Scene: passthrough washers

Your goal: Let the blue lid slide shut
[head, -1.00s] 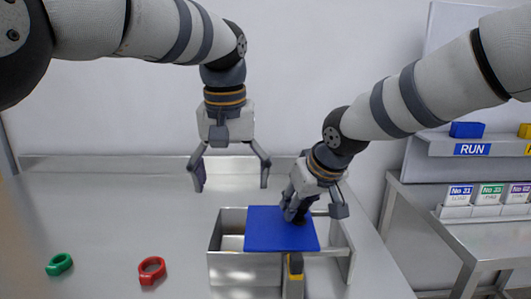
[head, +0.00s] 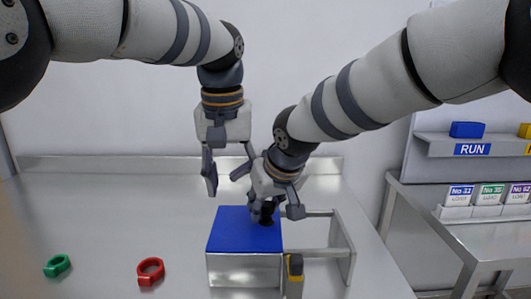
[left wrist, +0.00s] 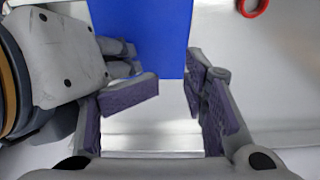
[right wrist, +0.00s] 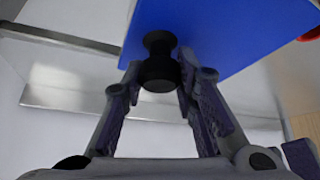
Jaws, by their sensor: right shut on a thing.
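The blue lid (head: 237,231) lies flat over the metal box (head: 243,271) and covers its top in the head view. My right gripper (head: 266,213) is shut on the black knob (right wrist: 158,67) at the lid's right part. The lid also shows in the left wrist view (left wrist: 145,35) and the right wrist view (right wrist: 220,35). My left gripper (head: 228,180) is open and empty, above and behind the lid, with its right finger partly hidden by my right gripper. Whether the lid sits fully against the box's far edge is hidden.
An empty metal rail frame (head: 341,237) extends right of the box. A green ring (head: 57,265) and a red ring (head: 150,271) lie on the table to the left. A RUN shelf (head: 474,147) stands at right.

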